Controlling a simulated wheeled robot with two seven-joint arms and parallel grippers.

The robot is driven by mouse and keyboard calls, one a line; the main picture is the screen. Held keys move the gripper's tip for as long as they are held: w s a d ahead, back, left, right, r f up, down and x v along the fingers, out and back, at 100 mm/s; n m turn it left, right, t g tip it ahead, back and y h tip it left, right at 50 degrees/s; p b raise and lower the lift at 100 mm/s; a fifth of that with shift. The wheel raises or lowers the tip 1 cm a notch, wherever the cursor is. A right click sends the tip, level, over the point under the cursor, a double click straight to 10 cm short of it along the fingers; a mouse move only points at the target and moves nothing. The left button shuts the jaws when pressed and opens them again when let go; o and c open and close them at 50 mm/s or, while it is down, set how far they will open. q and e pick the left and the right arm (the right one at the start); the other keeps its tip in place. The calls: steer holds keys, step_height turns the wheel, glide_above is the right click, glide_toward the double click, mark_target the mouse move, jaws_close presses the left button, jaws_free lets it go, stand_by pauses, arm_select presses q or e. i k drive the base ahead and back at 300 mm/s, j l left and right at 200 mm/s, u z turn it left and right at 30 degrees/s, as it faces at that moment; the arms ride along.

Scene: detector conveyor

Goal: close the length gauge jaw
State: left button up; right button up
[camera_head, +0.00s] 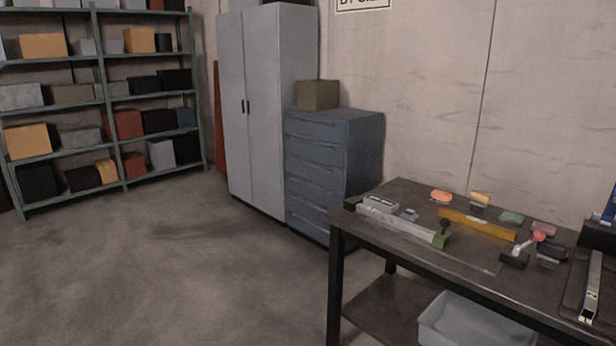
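What looks like the length gauge (408,229) lies on the left part of the dark workbench. It is a long pale bar with a grey block (378,204) at its left end. A small blue-grey piece (409,213) lies just behind the bar. I cannot tell whether it touches the gauge. Neither of my grippers is in view.
The workbench (470,264) also holds a yellow bar (478,224), a red-knobbed lever device (526,245), several small coloured pieces at the back and another device (592,287) at the right. A grey bin (470,322) stands below. Open floor (190,270) lies to the left.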

mark_target(441, 239)
steer(key=i+l, duration=0.6)
steer(key=l, duration=0.15)
steer(key=i+l+z, duration=0.1)
steer(key=i+l, duration=0.45)
steer(key=l, duration=0.25)
